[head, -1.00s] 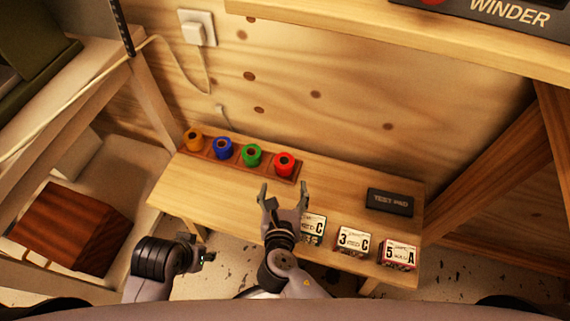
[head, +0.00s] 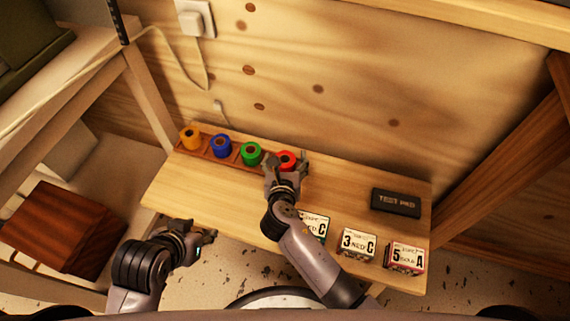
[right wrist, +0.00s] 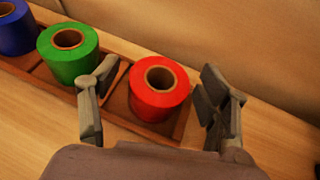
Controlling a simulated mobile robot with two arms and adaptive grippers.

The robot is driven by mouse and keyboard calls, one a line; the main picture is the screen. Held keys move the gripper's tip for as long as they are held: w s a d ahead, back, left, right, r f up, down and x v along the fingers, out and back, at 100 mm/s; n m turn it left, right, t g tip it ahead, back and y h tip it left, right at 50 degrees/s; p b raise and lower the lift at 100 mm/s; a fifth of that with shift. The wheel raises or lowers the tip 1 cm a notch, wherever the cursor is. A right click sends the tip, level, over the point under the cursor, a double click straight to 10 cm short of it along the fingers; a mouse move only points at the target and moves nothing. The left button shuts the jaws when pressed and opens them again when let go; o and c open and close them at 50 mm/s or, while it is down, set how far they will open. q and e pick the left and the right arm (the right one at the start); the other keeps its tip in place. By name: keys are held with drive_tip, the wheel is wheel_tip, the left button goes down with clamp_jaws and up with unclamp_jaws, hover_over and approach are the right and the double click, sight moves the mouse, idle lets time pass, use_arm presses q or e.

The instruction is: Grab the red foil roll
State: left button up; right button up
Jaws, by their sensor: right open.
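The red foil roll (head: 287,159) stands upright in the right end compartment of a wooden rack (head: 207,150) on the bench. In the right wrist view the red roll (right wrist: 159,86) sits between my right gripper's open fingers (right wrist: 160,108), with a gap to the right finger. Whether the left finger touches it I cannot tell. In the head view my right gripper (head: 286,166) partly hides the roll. My left gripper (head: 205,237) is low at the left, away from the rack, and its finger opening is not clear.
Green (head: 250,154), blue (head: 220,146) and orange (head: 190,138) rolls stand in the rack; the green one (right wrist: 68,54) is close to my left finger. A dark test pad (head: 396,202) and labelled boxes (head: 358,244) lie on the right. The wall is behind the rack.

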drive_tip(key=shift+w+f, duration=0.1)
drive_tip(key=shift+w, duration=0.15)
drive_tip(key=shift+c, duration=0.5)
drive_tip(key=c, duration=1.2)
